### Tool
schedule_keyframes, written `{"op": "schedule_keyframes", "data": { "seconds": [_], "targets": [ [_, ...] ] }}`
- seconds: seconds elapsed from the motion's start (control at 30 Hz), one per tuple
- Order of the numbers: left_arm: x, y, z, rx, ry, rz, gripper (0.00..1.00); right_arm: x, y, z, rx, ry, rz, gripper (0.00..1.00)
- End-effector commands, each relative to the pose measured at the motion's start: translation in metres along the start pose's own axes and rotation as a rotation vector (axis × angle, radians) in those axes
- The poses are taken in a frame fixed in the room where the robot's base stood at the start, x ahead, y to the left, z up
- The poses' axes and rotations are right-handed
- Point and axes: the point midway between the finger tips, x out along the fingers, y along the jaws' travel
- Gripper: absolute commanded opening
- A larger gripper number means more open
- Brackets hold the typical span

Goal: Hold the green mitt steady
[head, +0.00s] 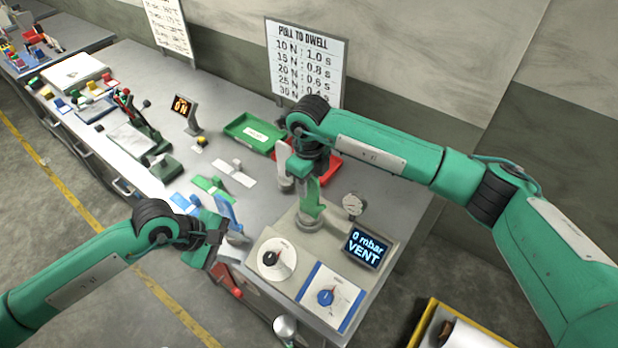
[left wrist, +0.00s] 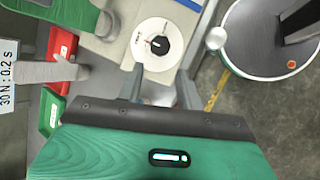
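The green mitt (head: 312,198) stands upright on a round grey base on the beige console. It also shows at the top left of the left wrist view (left wrist: 74,13). My right gripper (head: 303,168) is at the upper end of the mitt; its fingers are too hidden to tell whether they close on it. My left gripper (head: 217,232) is left of the mitt and apart from it, near the bench's front edge. In the left wrist view its two fingers (left wrist: 158,86) are spread with nothing held between them.
The console carries a white dial (head: 272,258), a blue-plated dial (head: 326,297), a gauge (head: 352,203) and a display (head: 366,248) reading "0 mbar VENT". A white mitt form (head: 283,160) stands behind. A green tray (head: 252,132) and red tray (head: 326,166) lie beyond.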

Motion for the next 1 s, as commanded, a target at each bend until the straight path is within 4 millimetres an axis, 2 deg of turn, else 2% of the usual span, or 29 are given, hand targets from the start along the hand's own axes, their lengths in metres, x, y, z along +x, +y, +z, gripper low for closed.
{"op": "schedule_keyframes", "data": {
  "seconds": [0.03,0.2,0.23,0.3,0.4,0.43,0.67,0.8,1.0],
  "targets": [
    [0.0,0.0,0.0,0.0,0.0,0.0,0.36,0.0,0.0,0.0,0.0,0.0,0.0,0.36],
    [0.0,0.0,0.0,0.0,0.0,0.0,0.36,0.0,0.0,0.0,0.0,0.0,0.0,0.03],
    [0.0,0.0,0.0,0.0,0.0,0.0,0.36,0.0,0.0,0.0,0.0,0.0,0.0,0.0],
    [0.0,0.0,0.0,0.0,0.0,0.0,0.36,0.0,0.0,0.0,0.0,0.0,0.0,0.0],
    [0.001,0.0,0.0,-0.003,-0.003,0.003,0.54,0.0,0.0,0.0,0.0,0.0,0.0,0.0],
    [0.002,0.0,0.001,-0.008,-0.006,0.006,0.55,0.0,0.0,0.0,0.0,0.0,0.0,0.0],
    [0.027,-0.002,0.014,-0.132,-0.104,0.115,0.55,-0.001,0.0,0.0,0.0,-0.001,0.0,0.0],
    [0.049,-0.002,0.025,-0.276,-0.202,0.238,0.55,-0.001,0.0,0.0,0.0,-0.001,0.0,0.0],
    [0.071,-0.007,0.034,-0.497,-0.33,0.418,0.55,-0.001,0.0,0.0,0.0,-0.001,-0.001,0.0]
  ]
}}
